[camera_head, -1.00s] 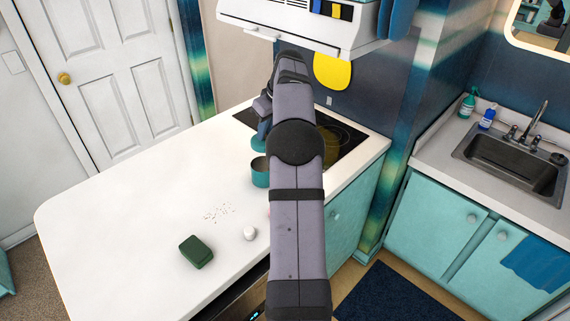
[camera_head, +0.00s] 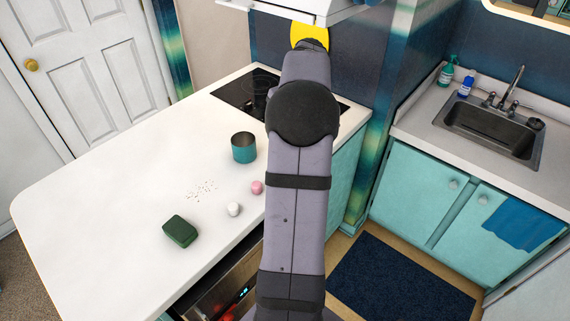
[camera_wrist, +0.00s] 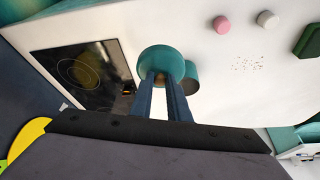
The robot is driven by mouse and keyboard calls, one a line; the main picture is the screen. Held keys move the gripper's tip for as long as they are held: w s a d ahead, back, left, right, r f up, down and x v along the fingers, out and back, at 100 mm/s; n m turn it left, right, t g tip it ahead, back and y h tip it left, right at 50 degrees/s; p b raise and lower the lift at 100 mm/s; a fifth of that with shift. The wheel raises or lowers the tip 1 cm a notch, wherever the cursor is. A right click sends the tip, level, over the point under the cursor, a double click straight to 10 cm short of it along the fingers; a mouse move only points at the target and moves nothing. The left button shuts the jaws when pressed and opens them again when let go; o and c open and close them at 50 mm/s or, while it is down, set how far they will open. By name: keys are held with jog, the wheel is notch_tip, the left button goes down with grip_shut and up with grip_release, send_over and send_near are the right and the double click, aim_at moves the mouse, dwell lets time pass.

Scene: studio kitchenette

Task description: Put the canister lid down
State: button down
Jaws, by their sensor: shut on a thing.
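The teal round canister lid (camera_wrist: 160,60) is held between the two dark fingers of my gripper (camera_wrist: 161,80), which is shut on it, in the wrist view. The open teal canister (camera_head: 244,148) stands upright on the white counter, left of my arm in the head view. In the wrist view the canister (camera_wrist: 193,74) is partly hidden behind the lid and a finger. The lid appears above the counter between the cooktop and the canister; its exact height is unclear. My arm hides the gripper and lid in the head view.
The white counter (camera_head: 110,175) has wide free room at left. A black cooktop (camera_head: 236,92) lies behind the canister. A pink item (camera_head: 257,187), a white item (camera_head: 234,209), a dark green block (camera_head: 180,231) and scattered crumbs (camera_head: 202,190) lie nearer the front.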

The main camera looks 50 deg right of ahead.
jog(key=shift+m, duration=0.6)
jog(key=f, duration=0.4)
jog(key=shift+s, duration=0.35)
jog(key=shift+w+d+h, duration=0.25)
jog(key=shift+d+h, duration=0.05)
jog(key=shift+d, duration=0.2)
jog(key=shift+f+p, duration=1.2)
jog(key=shift+f, duration=2.4)
jog(key=shift+f+p, duration=0.35)
jog(key=shift+f, duration=1)
jog(key=shift+f, duration=0.15)
jog(key=c, duration=1.7)
grip_release()
